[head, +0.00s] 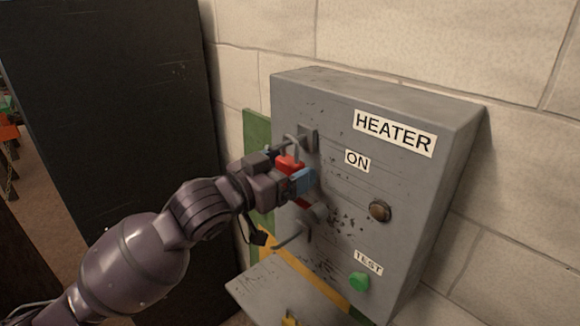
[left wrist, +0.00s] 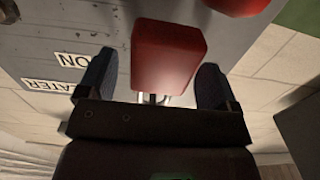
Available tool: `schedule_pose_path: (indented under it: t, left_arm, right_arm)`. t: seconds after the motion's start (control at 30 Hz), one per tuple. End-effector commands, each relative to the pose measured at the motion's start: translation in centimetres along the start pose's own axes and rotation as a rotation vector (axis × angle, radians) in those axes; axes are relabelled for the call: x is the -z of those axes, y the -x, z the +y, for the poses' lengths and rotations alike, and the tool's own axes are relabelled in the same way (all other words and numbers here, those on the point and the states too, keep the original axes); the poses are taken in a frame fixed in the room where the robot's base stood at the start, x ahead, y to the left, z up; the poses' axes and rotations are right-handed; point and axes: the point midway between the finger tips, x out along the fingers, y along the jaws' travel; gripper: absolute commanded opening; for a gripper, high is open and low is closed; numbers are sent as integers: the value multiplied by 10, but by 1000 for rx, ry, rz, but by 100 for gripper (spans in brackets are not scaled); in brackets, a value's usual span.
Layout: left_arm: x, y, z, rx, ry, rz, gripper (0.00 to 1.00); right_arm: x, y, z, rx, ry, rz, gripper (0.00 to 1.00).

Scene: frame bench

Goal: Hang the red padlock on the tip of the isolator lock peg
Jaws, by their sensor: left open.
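The red padlock (head: 289,163) is upright at the left side of the grey heater box, its grey shackle (head: 294,143) on top. The shackle is at the grey lock peg (head: 309,137) on the box front; I cannot tell if it is around the peg or just beside it. My left gripper (head: 284,180) is open, with its blue-padded fingers on either side of the padlock. In the left wrist view the padlock body (left wrist: 168,55) lies between the two fingers, with a gap visible at the left one. My right gripper is not in view.
The heater box (head: 400,185) carries a brown button (head: 380,210) and a green button (head: 359,282). A red part (head: 303,203) and a grey lever (head: 292,238) sit just below the gripper. A grey shelf (head: 260,295) lies lower; a dark panel (head: 115,110) stands left.

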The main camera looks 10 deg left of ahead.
Motion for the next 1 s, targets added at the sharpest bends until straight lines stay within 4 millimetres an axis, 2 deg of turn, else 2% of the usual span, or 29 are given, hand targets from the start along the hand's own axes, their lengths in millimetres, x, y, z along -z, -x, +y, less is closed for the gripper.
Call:
schedule_pose_path:
  t: [0.3,0.53,0.7,0.87,1.0]
  left_arm:
    - [-2,56,0,1,-2,0,85]
    - [-1,88,0,1,-1,2,85]
    - [0,98,0,-1,-6,1,85]
    - [4,100,0,-3,-87,27,85]
    - [2,89,-24,54,-237,66,85]
  right_arm:
    - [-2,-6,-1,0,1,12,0]
    - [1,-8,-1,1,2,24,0]
    - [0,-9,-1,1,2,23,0]
    - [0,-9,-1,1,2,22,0]
    - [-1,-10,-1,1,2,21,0]
